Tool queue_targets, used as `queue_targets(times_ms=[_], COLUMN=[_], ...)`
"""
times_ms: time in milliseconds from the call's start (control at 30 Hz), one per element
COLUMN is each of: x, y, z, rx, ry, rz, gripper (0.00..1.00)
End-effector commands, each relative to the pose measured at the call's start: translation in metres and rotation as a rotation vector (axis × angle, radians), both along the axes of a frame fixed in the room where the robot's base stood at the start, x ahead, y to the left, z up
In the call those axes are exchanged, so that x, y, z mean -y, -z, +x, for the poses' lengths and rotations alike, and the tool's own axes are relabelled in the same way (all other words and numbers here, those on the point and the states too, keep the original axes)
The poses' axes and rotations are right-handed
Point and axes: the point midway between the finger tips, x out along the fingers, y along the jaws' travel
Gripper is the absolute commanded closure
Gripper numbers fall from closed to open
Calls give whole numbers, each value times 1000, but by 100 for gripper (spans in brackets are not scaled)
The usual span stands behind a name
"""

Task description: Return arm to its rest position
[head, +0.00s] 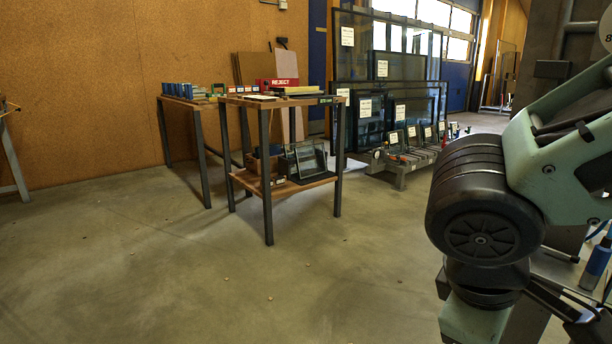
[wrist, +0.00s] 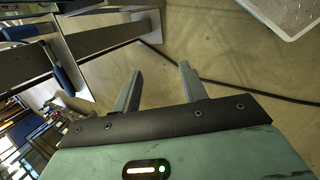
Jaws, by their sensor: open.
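My gripper (wrist: 162,82) shows in the wrist view with its two green fingers apart and nothing between them. It points out over bare concrete floor. In the head view, part of my green and black arm (head: 485,215) fills the right side, folded close to my body. The gripper itself cannot be made out in the head view.
A two-level table (head: 237,178) with a red REJECT box (head: 277,83) stands mid-left. A workbench (head: 200,150) is behind it. Framed glass panes (head: 380,68) lean at the back.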

Motion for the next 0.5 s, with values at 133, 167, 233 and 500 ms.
queue_targets(times_ms=[133,167,233,500], x=[-29,-35,-46,-66], y=[19,21,25,-9], z=[-34,-39,-48,-59], rx=[-115,-129,-151,-165], ry=[21,29,45,79], rz=[209,247,327,457], gripper=[57,57,57,57])
